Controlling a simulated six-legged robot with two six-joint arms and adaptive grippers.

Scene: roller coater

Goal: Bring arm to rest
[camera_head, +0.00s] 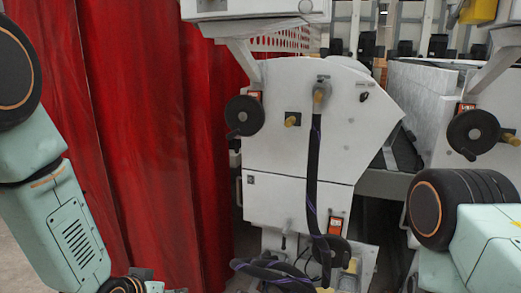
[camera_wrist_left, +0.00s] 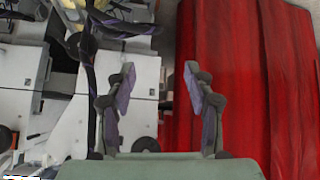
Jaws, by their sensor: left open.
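My left arm (camera_head: 60,215) comes in along the left side of the head view, in front of a red curtain. Its gripper is mostly cut off at the bottom edge there. In the left wrist view my left gripper (camera_wrist_left: 160,85) is open, with its two dark fingers apart and nothing between them. My right arm (camera_head: 465,225) shows at the right edge of the head view. Its gripper is out of the picture.
A white roller coater machine (camera_head: 310,140) stands ahead with black handwheels (camera_head: 244,115) and a hanging black hose (camera_head: 313,180). A red curtain (camera_head: 150,130) hangs on the left. A second white unit (camera_head: 430,110) stands at the right. More hoses lie low at the machine's base.

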